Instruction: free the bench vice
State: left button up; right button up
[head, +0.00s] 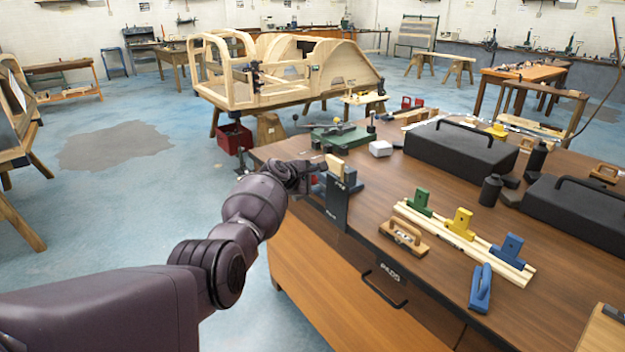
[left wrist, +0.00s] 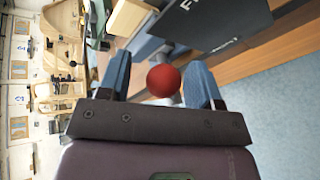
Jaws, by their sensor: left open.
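The bench vice (head: 350,180) is blue and sits at the near left edge of the workbench, with a pale wood block (head: 336,165) and a dark plate (head: 337,203) at its jaws. In the left wrist view the dark plate (left wrist: 215,22) and the wood block (left wrist: 128,16) show at the top. A red ball knob (left wrist: 163,80) appears between the two blue fingers of my left gripper (left wrist: 160,66). The fingers are apart, with gaps beside the knob. In the head view my left gripper (head: 316,172) is beside the vice and partly hides it. My right gripper is out of view.
The brown workbench (head: 385,205) carries black cases (head: 462,148), a wooden plane (head: 404,237), clamps on pale strips (head: 460,224) and a blue-handled tool (head: 481,289). A green plate with tools (head: 340,137) lies behind the vice. Blue floor is open at left.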

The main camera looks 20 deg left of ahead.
pick_arm(q)
jog(key=shift+s, duration=0.1)
jog(key=p+v, duration=0.3)
jog(key=v, duration=0.7)
jog(key=shift+s+r+p, duration=0.2)
jog(key=shift+s+p, duration=0.05)
jog(key=shift+p, duration=0.1)
jog(key=shift+a, duration=0.15)
dwell(0.3)
